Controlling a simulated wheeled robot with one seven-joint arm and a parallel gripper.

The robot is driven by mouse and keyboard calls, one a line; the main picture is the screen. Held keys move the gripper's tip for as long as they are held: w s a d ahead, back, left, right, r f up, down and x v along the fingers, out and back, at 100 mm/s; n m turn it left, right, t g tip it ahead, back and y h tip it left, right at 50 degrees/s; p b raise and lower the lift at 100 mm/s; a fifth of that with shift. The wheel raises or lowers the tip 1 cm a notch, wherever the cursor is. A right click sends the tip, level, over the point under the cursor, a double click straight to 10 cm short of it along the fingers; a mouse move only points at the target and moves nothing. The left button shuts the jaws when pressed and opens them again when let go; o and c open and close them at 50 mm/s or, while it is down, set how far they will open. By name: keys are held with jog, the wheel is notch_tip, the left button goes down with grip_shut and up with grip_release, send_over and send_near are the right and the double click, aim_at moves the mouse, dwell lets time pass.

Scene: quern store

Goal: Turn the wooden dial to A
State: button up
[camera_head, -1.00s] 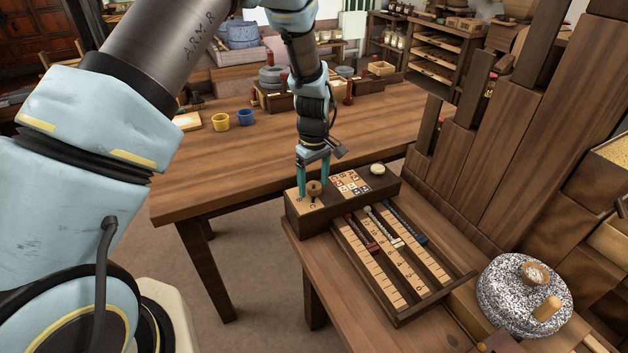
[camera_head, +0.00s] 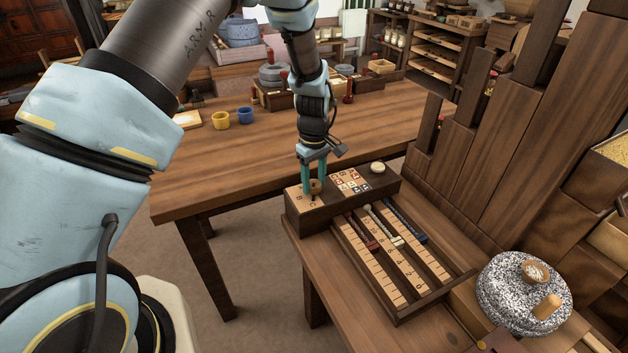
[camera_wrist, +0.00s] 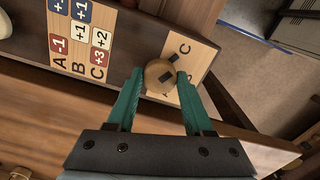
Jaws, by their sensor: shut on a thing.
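The wooden dial (camera_wrist: 158,76) is a round, light-brown knob with a dark pointer mark, set on a pale letter plate (camera_wrist: 186,50). In the wrist view its dark mark lies toward the upper right, on the side of the letter C; another letter near the lower edge is mostly hidden. My gripper (camera_wrist: 160,80) has its two green fingers on either side of the dial, shut on it. In the head view the dial (camera_head: 316,186) sits at the left end of the dark box (camera_head: 330,215), partly hidden by my gripper (camera_head: 314,184).
A card (camera_wrist: 82,40) with rows A, B and C and coloured numbers lies beside the dial. Sliders on wooden scales (camera_head: 385,260) fill the tray in front. A round pale button (camera_head: 377,168) is at the box's right end. A speckled quern (camera_head: 510,300) stands at right.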

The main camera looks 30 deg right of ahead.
jog(key=shift+m, duration=0.4)
grip_shut()
jog(key=m+b, duration=0.1)
jog(key=m, duration=0.3)
jog(key=shift+m, duration=0.3)
jog(key=m+b, duration=0.1)
jog(key=m, duration=1.1)
jog(key=shift+m, duration=0.4)
jog(key=m+p, duration=0.1)
jog(key=m, duration=0.4)
jog(key=shift+m, duration=0.3)
jog(key=o, duration=1.3)
grip_release()
